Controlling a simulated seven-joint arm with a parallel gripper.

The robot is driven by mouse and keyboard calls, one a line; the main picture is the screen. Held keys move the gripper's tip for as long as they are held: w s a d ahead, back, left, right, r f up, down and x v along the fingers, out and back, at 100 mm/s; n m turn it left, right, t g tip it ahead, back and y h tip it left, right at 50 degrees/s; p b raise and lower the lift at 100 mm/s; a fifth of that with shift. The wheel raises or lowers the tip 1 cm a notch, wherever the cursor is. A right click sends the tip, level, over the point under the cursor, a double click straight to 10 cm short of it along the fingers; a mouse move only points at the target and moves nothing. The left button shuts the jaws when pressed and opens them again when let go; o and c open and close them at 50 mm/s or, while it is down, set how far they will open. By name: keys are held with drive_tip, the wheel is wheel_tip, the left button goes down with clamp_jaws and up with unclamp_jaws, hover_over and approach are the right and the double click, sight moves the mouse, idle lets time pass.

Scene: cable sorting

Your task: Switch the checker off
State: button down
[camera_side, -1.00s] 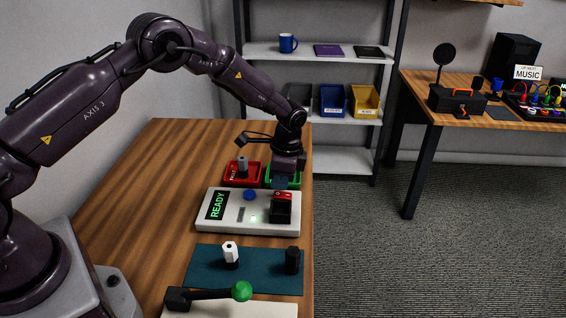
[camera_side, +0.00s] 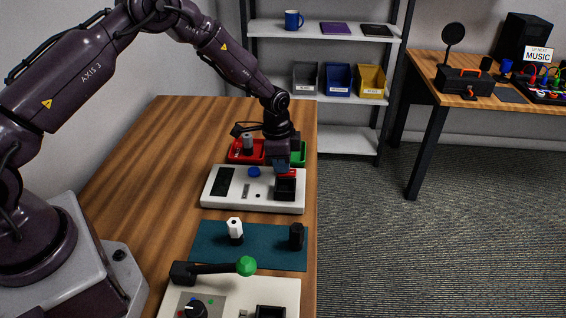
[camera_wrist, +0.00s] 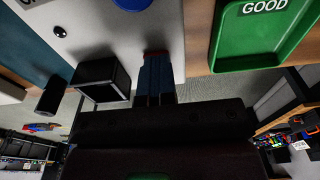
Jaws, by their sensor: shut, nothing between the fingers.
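The checker (camera_side: 262,197) is a white box on the wooden table. Its display (camera_side: 224,182) is dark and shows no text. It has a blue button (camera_side: 254,172), a black socket block (camera_side: 286,188) and a red switch (camera_side: 288,172) at its back right. My gripper (camera_side: 281,167) is shut and empty, pointing down at the red switch. In the wrist view the fingertips (camera_wrist: 154,60) are at the red switch (camera_wrist: 156,51) and partly hide it. I cannot tell whether they touch it. The socket block (camera_wrist: 103,79) is beside the fingers.
Behind the checker are a red tray (camera_side: 235,155) with a connector in it and a green tray (camera_wrist: 232,42) labelled GOOD. In front, a teal mat (camera_side: 265,254) carries a white connector (camera_side: 235,230) and a black one (camera_side: 297,236). A green-knobbed lever (camera_side: 246,266) is nearer.

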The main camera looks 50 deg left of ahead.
drive_tip(key=shift+s+f, duration=0.1)
drive_tip(key=shift+f, duration=0.4)
drive_tip(key=shift+w+d+r, duration=0.25)
drive_tip(key=shift+w+d, duration=0.35)
drive_tip(key=shift+d, duration=0.25)
wheel_tip(320, 180, up, 15)
drive_tip(key=a, duration=0.2)
drive_tip(key=shift+s+f, duration=0.2)
drive_tip(key=shift+s, duration=0.1)
